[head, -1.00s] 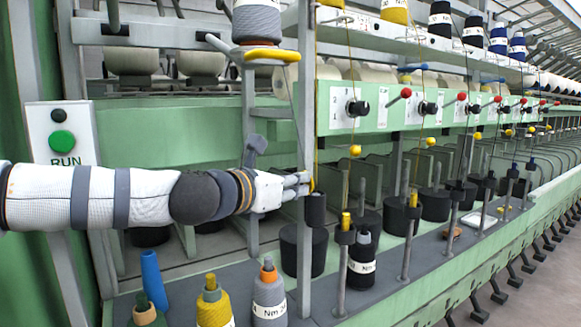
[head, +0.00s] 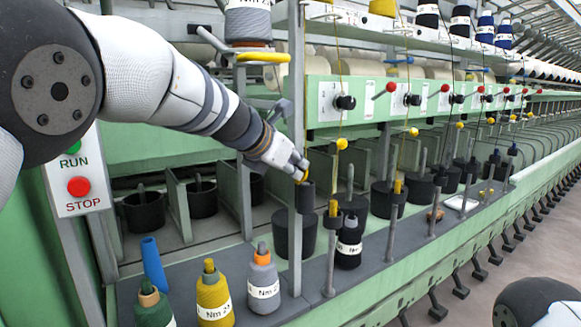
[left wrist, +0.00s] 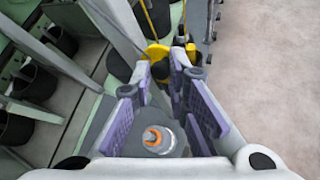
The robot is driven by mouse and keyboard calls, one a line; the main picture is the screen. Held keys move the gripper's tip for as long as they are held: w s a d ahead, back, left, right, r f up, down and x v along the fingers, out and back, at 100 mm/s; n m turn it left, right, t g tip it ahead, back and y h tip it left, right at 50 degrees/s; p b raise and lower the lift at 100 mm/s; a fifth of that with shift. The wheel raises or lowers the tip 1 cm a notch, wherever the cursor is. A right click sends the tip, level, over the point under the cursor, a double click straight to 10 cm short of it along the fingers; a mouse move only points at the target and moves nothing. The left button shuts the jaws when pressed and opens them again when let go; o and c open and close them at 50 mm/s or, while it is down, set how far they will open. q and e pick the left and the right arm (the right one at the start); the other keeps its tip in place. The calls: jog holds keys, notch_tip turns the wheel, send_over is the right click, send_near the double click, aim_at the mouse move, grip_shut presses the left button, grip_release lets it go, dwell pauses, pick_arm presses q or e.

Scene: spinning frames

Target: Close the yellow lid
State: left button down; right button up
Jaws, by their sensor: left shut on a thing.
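The yellow lid (head: 301,178) shows as a small yellow piece at the top of a dark cylinder (head: 306,198) beside an upright grey post. My left gripper (head: 298,168) comes down to it from the upper left and is shut on it, partly hiding it. In the left wrist view, the yellow lid (left wrist: 157,52) lies just beyond the purple-padded fingers of the left gripper (left wrist: 162,68). I cannot tell how far the lid stands open. My right gripper is out of view.
A grey yarn cone (head: 263,285) and a yellow cone (head: 214,300) stand on the ledge below my arm. The grey post (head: 296,120) rises close to my fingers. A yellow ring (head: 265,57) sits above. Open floor (head: 480,250) lies to the right.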

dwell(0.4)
pick_arm(q)
jog(key=c, duration=1.6)
grip_release()
jog(key=shift+o, duration=0.2)
jog(key=v, duration=0.7)
jog(key=shift+r, duration=0.15)
jog(key=shift+s, duration=0.15)
